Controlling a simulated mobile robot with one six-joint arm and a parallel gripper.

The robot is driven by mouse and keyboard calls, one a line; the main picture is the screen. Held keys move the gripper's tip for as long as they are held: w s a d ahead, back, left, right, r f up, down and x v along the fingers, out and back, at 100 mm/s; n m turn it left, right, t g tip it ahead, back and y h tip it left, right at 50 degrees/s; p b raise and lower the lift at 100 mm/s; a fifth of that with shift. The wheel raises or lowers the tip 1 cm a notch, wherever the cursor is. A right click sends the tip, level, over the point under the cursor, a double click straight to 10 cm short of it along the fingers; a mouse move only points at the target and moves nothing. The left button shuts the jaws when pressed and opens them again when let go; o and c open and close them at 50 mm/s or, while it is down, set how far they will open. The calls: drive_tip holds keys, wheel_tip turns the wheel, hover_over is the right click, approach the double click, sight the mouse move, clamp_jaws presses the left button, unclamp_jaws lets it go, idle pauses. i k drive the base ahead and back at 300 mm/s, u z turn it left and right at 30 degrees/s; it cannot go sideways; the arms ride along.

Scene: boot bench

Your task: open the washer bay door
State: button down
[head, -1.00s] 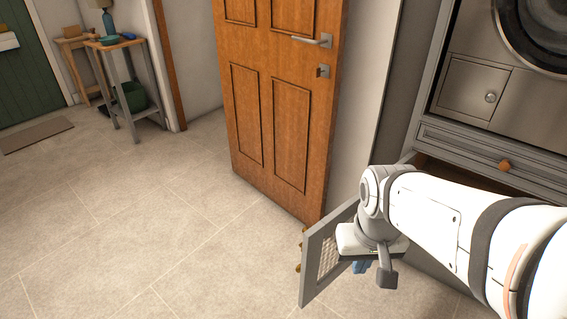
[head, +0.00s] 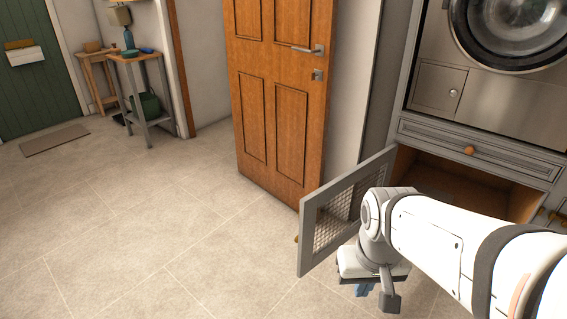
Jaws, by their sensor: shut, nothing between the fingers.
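The washer bay door (head: 309,245) is a grey-framed panel with a mesh centre, low in the head view. It stands swung out from the cabinet, its far edge by the cabinet's left side. The bay (head: 460,182) behind it shows as an open, wood-lined space under the drawer. My gripper (head: 366,291) points down at the door's lower right, on the inner side. Its blue fingers are small and partly hidden by the wrist, and it holds nothing. I cannot tell whether it touches the door.
A washer (head: 512,30) sits above a grey drawer (head: 480,148) with an orange knob. A brown wooden door (head: 275,100) stands ajar behind the bay door. A small side table (head: 137,58) is at the back left. The tiled floor (head: 150,235) at left is clear.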

sight(309, 204)
drive_tip(key=z, duration=0.15)
drive_tip(key=i, duration=0.9)
drive_tip(key=u, duration=0.05)
